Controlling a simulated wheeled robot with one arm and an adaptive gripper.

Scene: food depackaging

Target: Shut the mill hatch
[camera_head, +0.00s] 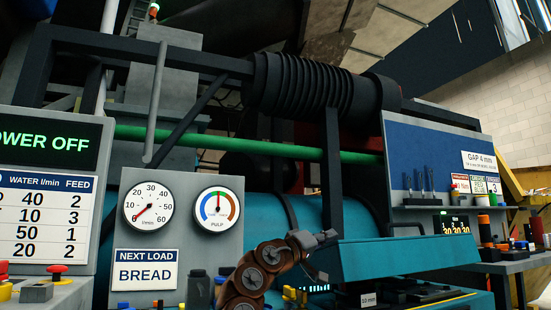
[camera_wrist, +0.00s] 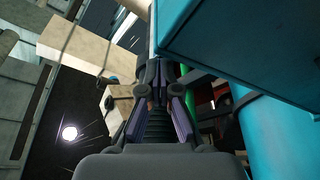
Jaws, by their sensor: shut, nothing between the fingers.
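The teal mill body (camera_head: 262,210) lies across the middle of the head view. A teal slab that looks like the mill hatch (camera_head: 400,258) juts out toward me at its right, with dark space below it. A dark handle-like bar shows above the slab. My gripper (camera_head: 318,240) is at the slab's left end; I cannot tell whether it touches. In the wrist view, my gripper (camera_wrist: 158,72) is shut and empty, close to the lower left edge of a large teal panel (camera_wrist: 245,45). The hatch's hinge and latch cannot be made out.
A grey panel with dials (camera_head: 177,225) and a "POWER OFF" board (camera_head: 48,142) stand at left. A blue tool board (camera_head: 425,160) and cluttered bench (camera_head: 505,265) are at right. A dark upright (camera_head: 331,165) rises behind my gripper. A green pipe (camera_head: 250,147) runs across above.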

